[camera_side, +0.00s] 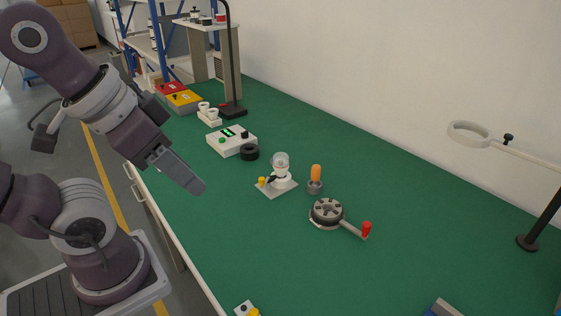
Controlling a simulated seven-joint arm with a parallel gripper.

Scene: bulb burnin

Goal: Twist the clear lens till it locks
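The clear lens (280,159) is a small see-through dome. It sits upright on a white socket (281,179) on a light square plate (268,191) in the middle of the green bench. A yellow knob (262,182) and a small dark part stand beside the socket on that plate. My gripper (199,188) is to the left of the lens, apart from it and above the bench's left edge. Its fingers are seen edge-on, so I cannot tell whether they are open or shut. Whether the lens is locked does not show.
A ring magnifier (468,134) overhangs the right. The front bench is mostly clear.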

